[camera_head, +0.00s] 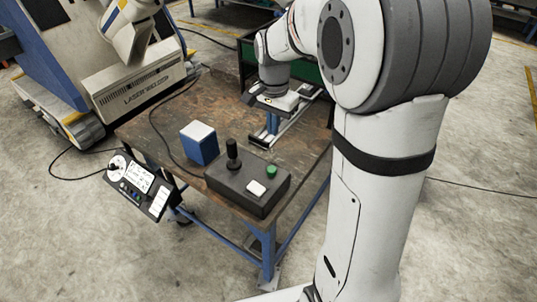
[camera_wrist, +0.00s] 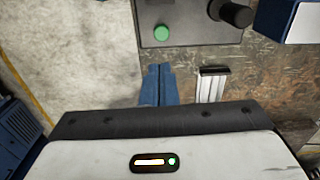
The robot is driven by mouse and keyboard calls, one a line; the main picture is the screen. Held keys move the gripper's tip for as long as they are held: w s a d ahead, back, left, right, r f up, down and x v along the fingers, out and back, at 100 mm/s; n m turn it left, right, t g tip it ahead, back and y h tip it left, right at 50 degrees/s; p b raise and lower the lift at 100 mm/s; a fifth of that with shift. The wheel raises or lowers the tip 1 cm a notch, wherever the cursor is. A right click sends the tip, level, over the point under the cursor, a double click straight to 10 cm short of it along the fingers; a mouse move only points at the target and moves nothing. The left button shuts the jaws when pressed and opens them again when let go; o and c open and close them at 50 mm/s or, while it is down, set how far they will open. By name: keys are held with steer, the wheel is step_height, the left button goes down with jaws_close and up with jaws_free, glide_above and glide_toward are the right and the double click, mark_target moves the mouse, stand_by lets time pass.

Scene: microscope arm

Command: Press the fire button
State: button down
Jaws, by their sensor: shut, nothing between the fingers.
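A dark control box (camera_head: 225,183) stands on the near part of the worktable. It carries a green round button (camera_head: 271,171), a black joystick (camera_head: 233,154) and a white square (camera_head: 257,188); no label shows which one is the fire button. In the wrist view the green button (camera_wrist: 161,33) lies straight ahead of my gripper (camera_wrist: 159,68), with a gap between. My gripper's two blue fingers are shut together, with nothing between them. In the head view my gripper (camera_head: 271,130) is beyond the box, over the table, not touching the button.
A blue box with a white top (camera_head: 199,144) stands left of the control box. A metal rail piece (camera_head: 292,126) lies beside my fingers. A tilted panel (camera_head: 139,184) hangs at the table's left edge. A laser machine (camera_head: 140,85) stands behind left.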

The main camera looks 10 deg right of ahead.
mark_target(272, 169)
steer(key=shift+w+f, duration=0.2)
step_height(272, 169, down, 14)
steer(key=shift+f+p, duration=0.1)
steer(key=shift+p, duration=0.65)
